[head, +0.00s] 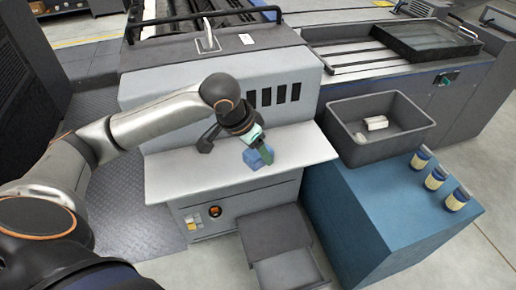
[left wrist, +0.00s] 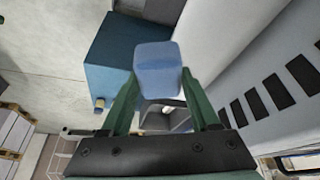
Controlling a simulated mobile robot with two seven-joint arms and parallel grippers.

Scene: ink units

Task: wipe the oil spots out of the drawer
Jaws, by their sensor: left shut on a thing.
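My left gripper (head: 257,153) is shut on a blue block-like wiping pad (head: 265,157), held over the right part of the pale shelf. In the left wrist view, the pad (left wrist: 157,62) sits between the green fingers of the gripper (left wrist: 160,80). What looks like the drawer (head: 280,232), a dark grey pulled-out box, is low in front of the machine, below and to the right of the gripper. Its lighter lower part (head: 288,272) runs to the picture's bottom edge. I cannot make out oil spots in it. My right gripper does not show.
A blue cabinet (head: 375,210) stands to the right with a grey bin (head: 350,140) on top, holding white rolls (head: 376,122). Several jars (head: 435,179) line its right side. The machine's slotted wall (head: 210,90) rises behind the arm.

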